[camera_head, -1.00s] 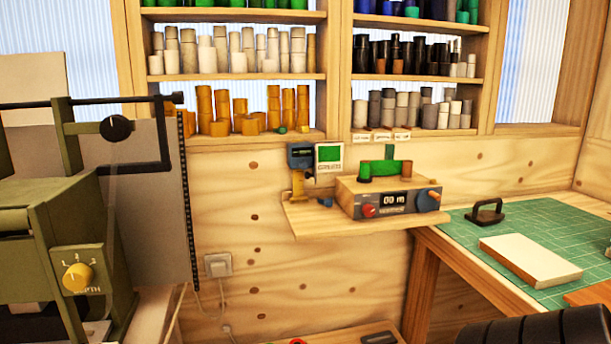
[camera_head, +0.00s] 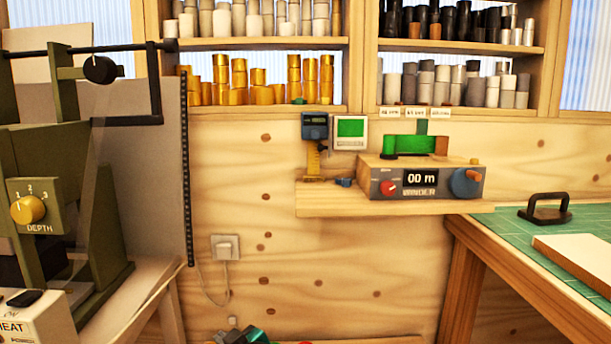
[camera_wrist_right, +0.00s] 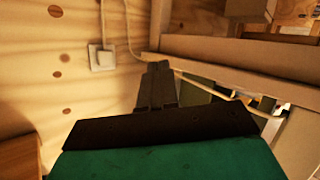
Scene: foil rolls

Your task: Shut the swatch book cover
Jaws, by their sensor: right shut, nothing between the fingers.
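I cannot make out a swatch book or its cover for certain in either view. My right gripper (camera_head: 243,335) shows only partly, at the bottom edge of the head view, low in front of the wooden wall. In the right wrist view its dark fingers (camera_wrist_right: 157,85) are together and empty, beyond its green body. They point toward the area between the wall and a bench edge. My left gripper is in neither view.
A green press (camera_head: 60,200) stands at the left. A winder (camera_head: 425,180) sits on a wall shelf (camera_head: 330,203). At the right, a green-topped table (camera_head: 510,225) carries a black handled tool (camera_head: 545,210) and a pale slab (camera_head: 585,260). A wall socket (camera_head: 225,247) has a cable.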

